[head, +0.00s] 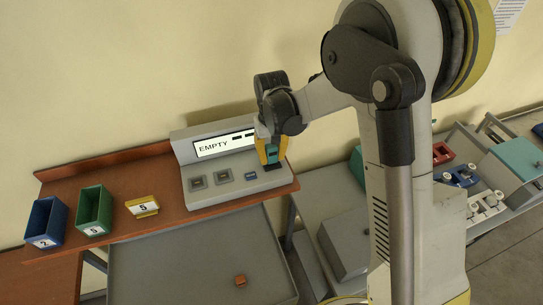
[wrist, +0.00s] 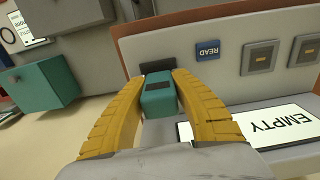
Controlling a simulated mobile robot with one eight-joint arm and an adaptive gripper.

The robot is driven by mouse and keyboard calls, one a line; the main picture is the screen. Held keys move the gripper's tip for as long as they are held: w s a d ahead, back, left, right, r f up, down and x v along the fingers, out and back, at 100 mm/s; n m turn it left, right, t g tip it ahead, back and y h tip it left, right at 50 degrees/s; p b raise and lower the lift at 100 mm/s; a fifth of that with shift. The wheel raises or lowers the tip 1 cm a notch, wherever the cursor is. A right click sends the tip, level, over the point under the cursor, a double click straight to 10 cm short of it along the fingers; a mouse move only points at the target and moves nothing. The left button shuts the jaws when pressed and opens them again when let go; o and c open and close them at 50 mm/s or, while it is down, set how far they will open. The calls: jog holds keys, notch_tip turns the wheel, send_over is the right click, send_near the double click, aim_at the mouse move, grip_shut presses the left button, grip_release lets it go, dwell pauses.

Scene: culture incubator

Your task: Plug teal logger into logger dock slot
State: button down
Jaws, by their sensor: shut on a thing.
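The teal logger (head: 271,153) is a small block with a dark patch on one face. My gripper (head: 271,150) is shut on it, with yellow fingers on both sides; the logger also shows in the wrist view (wrist: 158,98). The grey logger dock (head: 215,193) stands at the right end of the brown shelf, with its display (head: 222,144) reading EMPTY. The logger is at the dock's right end, lined up with a dark slot (wrist: 157,66) in the wrist view. I cannot tell whether its tip touches or enters the slot.
Beside the slot are a blue READ button (wrist: 208,50) and two grey square sockets (wrist: 260,57). Left on the shelf are a blue bin (head: 46,220), a green bin (head: 94,207) and a yellow number stand (head: 142,206). A grey table (head: 200,262) stands in front.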

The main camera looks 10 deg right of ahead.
aim_at(272, 146)
jog(key=shift+f+b, duration=0.6)
jog(key=shift+b, duration=0.3)
dwell(0.4)
jog(key=c, duration=1.1)
grip_release()
jog(key=shift+o, duration=0.2)
jog(key=shift+r, duration=0.15)
notch_tip(272, 146, up, 12)
jog(key=shift+f, duration=0.1)
